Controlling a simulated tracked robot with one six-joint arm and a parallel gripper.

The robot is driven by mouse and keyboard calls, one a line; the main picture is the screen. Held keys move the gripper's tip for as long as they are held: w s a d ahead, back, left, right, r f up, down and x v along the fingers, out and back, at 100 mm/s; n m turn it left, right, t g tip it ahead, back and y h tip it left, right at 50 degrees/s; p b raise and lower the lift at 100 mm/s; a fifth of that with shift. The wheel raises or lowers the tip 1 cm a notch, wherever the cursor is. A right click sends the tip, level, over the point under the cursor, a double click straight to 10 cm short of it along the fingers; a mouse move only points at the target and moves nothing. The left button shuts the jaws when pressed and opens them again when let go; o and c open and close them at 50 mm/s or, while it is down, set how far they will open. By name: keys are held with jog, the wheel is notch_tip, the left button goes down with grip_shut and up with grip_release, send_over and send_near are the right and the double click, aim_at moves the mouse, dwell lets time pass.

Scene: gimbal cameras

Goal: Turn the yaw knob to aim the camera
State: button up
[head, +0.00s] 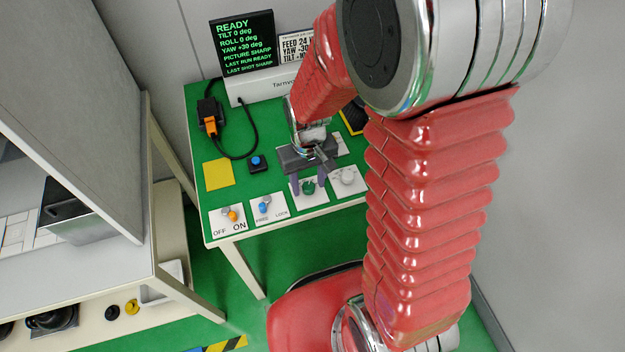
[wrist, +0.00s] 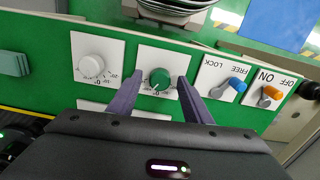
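A green knob (wrist: 160,79) on a white plate shows between my fingers in the wrist view; it also shows in the head view (head: 308,187). My gripper (wrist: 158,82) is open, one purple finger on each side of the knob, with a gap visible on both sides. In the head view my gripper (head: 307,180) points down over the plate. A white knob (wrist: 92,67) with a numbered scale sits beside it. The screen (head: 245,45) reads YAW +30 deg, TILT 0, ROLL 0, PICTURE SHARP. The plates' knob names are unreadable.
A blue FREE/LOCK lever (head: 264,206) and an orange OFF/ON lever (head: 232,215) stand near the table's front edge. A blue button (head: 256,162) and yellow pad (head: 218,173) lie behind them. A partly hidden card (head: 295,46) lists settings. A cabled orange plug (head: 211,124) is at left.

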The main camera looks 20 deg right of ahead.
aim_at(310, 188)
notch_tip(310, 188, up, 14)
jog(key=shift+f, duration=0.15)
dwell(0.8)
jog(key=shift+f, duration=0.1)
dwell(0.3)
jog(key=s+d+r+t, duration=0.1)
jog(key=s+r+t, duration=0.4)
jog(key=s+r, duration=0.5)
jog(key=shift+s+r+m+t, duration=0.3)
jog(key=shift+s+r+m, duration=0.1)
jog(key=shift+r, duration=0.4)
dwell(4.2)
